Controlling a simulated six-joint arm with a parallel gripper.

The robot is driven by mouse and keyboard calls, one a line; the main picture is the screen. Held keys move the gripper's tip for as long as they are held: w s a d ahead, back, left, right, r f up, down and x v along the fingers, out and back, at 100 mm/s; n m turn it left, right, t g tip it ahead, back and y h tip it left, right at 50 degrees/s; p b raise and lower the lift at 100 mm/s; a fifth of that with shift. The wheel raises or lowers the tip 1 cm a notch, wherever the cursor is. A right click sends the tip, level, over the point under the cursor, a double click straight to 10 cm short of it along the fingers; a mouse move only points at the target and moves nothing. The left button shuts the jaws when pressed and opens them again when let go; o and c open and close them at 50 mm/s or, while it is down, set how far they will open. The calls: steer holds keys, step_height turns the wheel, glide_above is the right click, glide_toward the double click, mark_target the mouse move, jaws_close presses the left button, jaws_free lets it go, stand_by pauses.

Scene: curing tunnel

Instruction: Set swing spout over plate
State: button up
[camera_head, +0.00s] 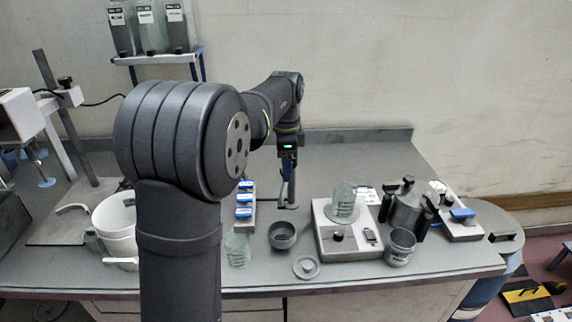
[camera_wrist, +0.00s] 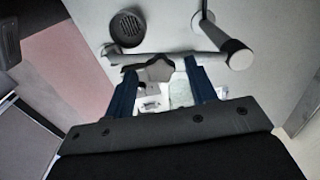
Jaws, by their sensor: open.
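My gripper (camera_head: 287,180) points down over the back middle of the bench. In the wrist view its two blue fingers are apart (camera_wrist: 160,68), with no object clearly held. A grey swing spout (camera_wrist: 185,58) lies across the view just beyond the fingertips, with a rounded end at right and an upright post behind it. I cannot tell whether the fingers touch it. In the head view the spout is largely hidden by my gripper. A white plate unit (camera_head: 347,247) with a knob stands to the right, and a clear glass beaker (camera_head: 343,200) sits on its top.
A dark bowl (camera_head: 283,235) and a small pale lid (camera_head: 306,267) lie left of the plate unit. A grey metal cup (camera_head: 400,246) and a dark-handled vessel (camera_head: 407,207) stand at its right. Blue-topped items (camera_head: 244,207) and a glass beaker (camera_head: 237,250) stand at left.

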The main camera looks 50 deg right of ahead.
jaws_close()
stand_by(0.3)
steer(key=shift+s, duration=0.1)
steer(key=s+d+n, duration=0.4)
steer(key=d+n, duration=0.7)
steer(key=n, duration=0.3)
steer(key=shift+s+d, duration=0.2)
steer(key=shift+d, duration=0.05)
steer(key=shift+n, duration=0.3)
stand_by(0.3)
